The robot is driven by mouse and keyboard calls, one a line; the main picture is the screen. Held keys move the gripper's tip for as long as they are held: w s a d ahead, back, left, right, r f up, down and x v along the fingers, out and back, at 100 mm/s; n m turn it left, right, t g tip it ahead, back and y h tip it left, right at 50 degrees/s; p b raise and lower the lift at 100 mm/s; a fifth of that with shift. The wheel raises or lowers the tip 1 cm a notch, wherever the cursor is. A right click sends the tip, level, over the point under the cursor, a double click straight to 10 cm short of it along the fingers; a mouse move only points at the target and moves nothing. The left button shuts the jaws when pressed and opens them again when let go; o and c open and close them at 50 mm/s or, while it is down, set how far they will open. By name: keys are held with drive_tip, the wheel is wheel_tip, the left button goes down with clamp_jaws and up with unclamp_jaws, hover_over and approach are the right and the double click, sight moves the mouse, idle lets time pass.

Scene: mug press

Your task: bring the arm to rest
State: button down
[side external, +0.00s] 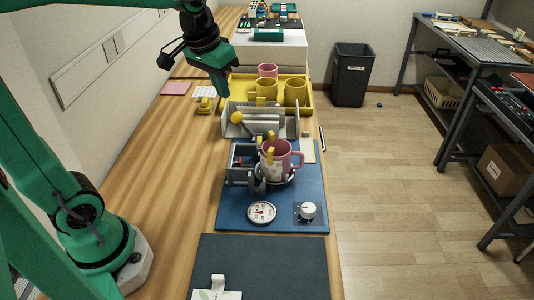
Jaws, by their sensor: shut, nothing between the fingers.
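My gripper (222,90) is shut and empty. It points down above the wooden bench, at the left edge of the yellow tray, behind and left of the mug press. A pink mug with a pale patterned band (270,165) sits at the press (240,160) on a blue mat (285,213), well apart from my gripper. What my fingertips are above is hard to tell.
The yellow tray (308,103) holds a pink mug (267,70) and two yellow mugs (295,92). A grey holder (285,125) with a yellow-knobbed lever (237,118) stands in front. A gauge (262,212) and dial (308,210) lie nearer. The left bench is mostly clear.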

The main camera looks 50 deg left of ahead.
drive_tip(key=s+d+f+m+t, duration=0.1)
drive_tip(key=s+d+f+t, duration=0.1)
drive_tip(key=s, duration=1.1)
drive_tip(key=shift+d, duration=0.4)
